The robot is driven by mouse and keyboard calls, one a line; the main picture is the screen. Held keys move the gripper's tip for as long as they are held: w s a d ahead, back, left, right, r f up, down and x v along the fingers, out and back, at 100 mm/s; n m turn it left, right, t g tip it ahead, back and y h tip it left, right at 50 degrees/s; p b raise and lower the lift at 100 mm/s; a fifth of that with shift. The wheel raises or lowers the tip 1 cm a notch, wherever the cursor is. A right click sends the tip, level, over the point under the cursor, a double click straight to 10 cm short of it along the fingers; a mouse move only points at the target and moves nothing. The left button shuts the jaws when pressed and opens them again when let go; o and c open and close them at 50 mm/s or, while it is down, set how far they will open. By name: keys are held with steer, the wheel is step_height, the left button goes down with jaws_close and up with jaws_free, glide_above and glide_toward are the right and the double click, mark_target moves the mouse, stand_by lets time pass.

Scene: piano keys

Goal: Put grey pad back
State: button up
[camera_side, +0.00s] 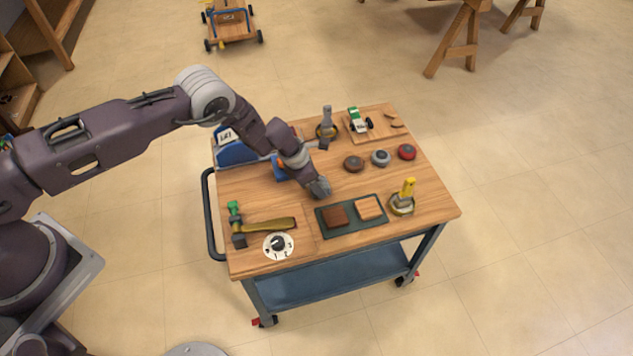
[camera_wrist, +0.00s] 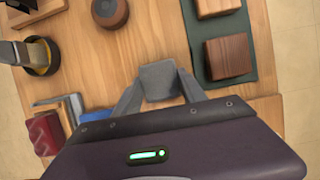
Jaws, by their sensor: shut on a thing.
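A grey pad (camera_wrist: 158,80) is held between the two fingers of my gripper (camera_wrist: 158,88) in the wrist view. My gripper is shut on it, and wood tabletop shows around it. In the side view my gripper (camera_side: 318,186) is low over the middle of the cart top, with the grey pad at its tip. I cannot tell whether the pad touches the wood. A dark green tray (camera_side: 351,225) lies just in front of it, holding a dark brown block (camera_side: 335,217) and a light wood block (camera_side: 369,208). The tray (camera_wrist: 246,75) is to the right in the wrist view.
Brown, grey and red round knobs (camera_side: 381,157) stand behind right. A yellow-handled piece (camera_side: 406,194) is right of the tray. A hammer (camera_side: 262,226) and white dial (camera_side: 279,245) lie front left. A blue item (camera_side: 235,152) and toy car (camera_side: 357,119) are at the back.

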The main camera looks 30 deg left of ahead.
steer(key=shift+f, duration=0.1)
steer(key=o, duration=1.2)
steer(key=v, duration=1.2)
